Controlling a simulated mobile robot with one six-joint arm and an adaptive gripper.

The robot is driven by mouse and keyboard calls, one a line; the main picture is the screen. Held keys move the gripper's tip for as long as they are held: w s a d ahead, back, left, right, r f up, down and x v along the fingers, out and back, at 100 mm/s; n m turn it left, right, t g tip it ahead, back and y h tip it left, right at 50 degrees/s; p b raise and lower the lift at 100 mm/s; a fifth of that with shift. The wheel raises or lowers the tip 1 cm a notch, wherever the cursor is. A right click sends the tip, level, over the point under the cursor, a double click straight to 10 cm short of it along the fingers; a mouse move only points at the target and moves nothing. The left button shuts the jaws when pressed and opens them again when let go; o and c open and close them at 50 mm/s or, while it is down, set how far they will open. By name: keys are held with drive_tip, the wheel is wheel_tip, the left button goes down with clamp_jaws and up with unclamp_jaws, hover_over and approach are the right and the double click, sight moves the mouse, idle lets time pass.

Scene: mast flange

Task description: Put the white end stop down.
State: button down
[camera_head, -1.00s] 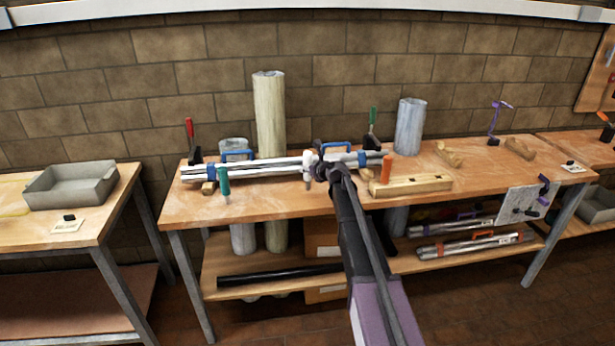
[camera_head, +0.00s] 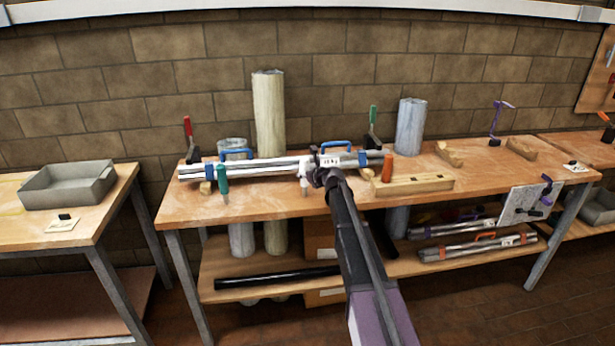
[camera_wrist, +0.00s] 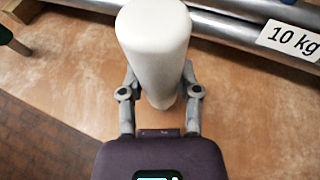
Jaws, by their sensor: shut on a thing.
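The white end stop (camera_wrist: 153,45) is a smooth, pale, roughly cylindrical piece. In the wrist view it stands between the two fingers of my gripper (camera_wrist: 160,92), which are closed on its sides. In the head view the end stop (camera_head: 303,172) shows in front of the silver tubes on the bench, and my gripper (camera_head: 312,178) is just to its right. Its lower end is over the wooden bench top near the front edge. I cannot tell whether it touches the wood.
The silver tubes (camera_head: 250,168) with blue clamps and a 10 kg label lie behind. Bare bench top (camera_head: 265,207) lies in front.

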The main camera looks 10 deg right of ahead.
drive_tip(key=shift+f, duration=0.2)
drive_tip(key=shift+c, duration=1.6)
unclamp_jaws()
drive_tip(key=shift+r, duration=0.2)
drive_tip(key=shift+s+r, duration=0.1)
drive_tip(key=shift+s, duration=0.05)
drive_tip(key=p+v, duration=0.4)
drive_tip(key=v, duration=0.7)
drive_tip(key=shift+s+d+p, duration=0.25)
drive_tip(key=shift+p, duration=0.05)
drive_tip(key=shift+r, duration=0.1)
